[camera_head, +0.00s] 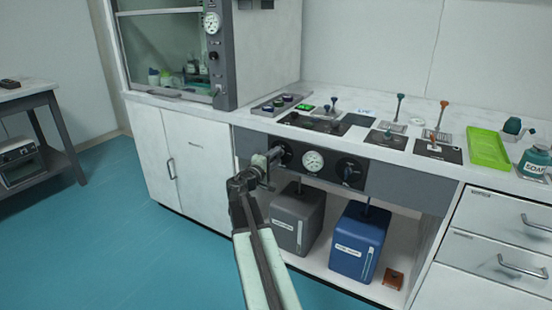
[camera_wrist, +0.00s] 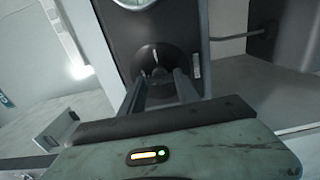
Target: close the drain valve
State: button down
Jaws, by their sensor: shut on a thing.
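A dark grey panel (camera_head: 320,178) under the worktop carries a round black valve knob at its left (camera_head: 287,152), a white gauge (camera_head: 313,161) in the middle and a second black knob (camera_head: 350,170) at its right. Labels are too small to read, so I cannot tell which knob is the drain valve. My gripper (camera_head: 272,156) is at the left knob and partly covers it. In the wrist view my gripper's two fingers (camera_wrist: 158,82) reach to either side of the black knob (camera_wrist: 153,58) and are shut on its handle, which is mostly hidden.
Below the panel, a grey container (camera_head: 297,220) and a blue container (camera_head: 357,242) stand in the open bay. A small orange-brown object (camera_head: 393,279) lies beside them. Cabinet doors (camera_head: 185,165) are left, drawers (camera_head: 500,258) right. The blue floor (camera_head: 120,225) at left is clear.

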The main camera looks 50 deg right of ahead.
dwell(0.4)
jog(key=c, duration=0.9)
grip_release()
jog(key=shift+a, duration=0.1)
jog(key=v, duration=0.7)
jog(key=shift+s+a, duration=0.1)
jog(key=shift+a, duration=0.2)
